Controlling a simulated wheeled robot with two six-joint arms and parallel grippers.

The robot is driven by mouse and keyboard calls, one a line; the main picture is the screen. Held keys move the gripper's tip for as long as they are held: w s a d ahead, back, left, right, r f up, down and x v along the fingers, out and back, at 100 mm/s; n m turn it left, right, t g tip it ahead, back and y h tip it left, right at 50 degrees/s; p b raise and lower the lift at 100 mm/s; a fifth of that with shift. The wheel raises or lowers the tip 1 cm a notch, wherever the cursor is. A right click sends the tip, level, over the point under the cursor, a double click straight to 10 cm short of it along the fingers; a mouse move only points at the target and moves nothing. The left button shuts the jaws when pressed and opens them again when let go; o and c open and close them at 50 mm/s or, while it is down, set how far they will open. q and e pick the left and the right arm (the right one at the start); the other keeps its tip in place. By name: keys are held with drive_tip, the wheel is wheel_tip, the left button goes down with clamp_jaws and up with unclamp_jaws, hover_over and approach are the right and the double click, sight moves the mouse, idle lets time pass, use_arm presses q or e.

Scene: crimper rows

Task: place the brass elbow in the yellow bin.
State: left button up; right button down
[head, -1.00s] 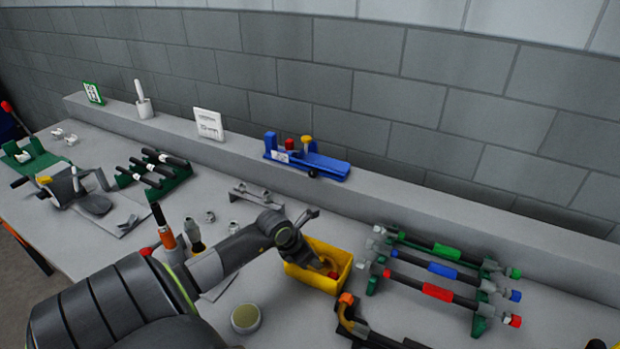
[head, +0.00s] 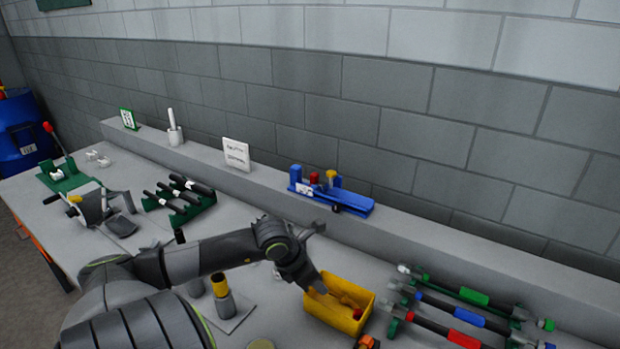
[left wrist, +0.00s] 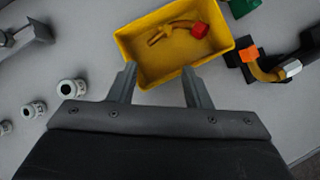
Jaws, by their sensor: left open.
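The yellow bin (head: 326,317) stands on the bench below my left gripper. It also shows in the left wrist view (left wrist: 152,82). A curved brass elbow (left wrist: 176,29) with a red end lies inside the bin; it shows in the head view too (head: 346,301). My left gripper (head: 316,288) is over the bin's left side in the head view. In the left wrist view the gripper (left wrist: 160,82) has its fingers apart with nothing between them, at the bin's near edge. My right gripper is not in view.
A second brass bent piece (left wrist: 262,72) with an orange end lies right of the bin. A green rack with coloured-ended bars (head: 465,312) stands to the right. Several pale fittings (left wrist: 72,88) lie left of the bin. A raised ledge (head: 262,188) runs behind.

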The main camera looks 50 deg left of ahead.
use_arm(q)
drive_tip(key=shift+v, duration=1.2)
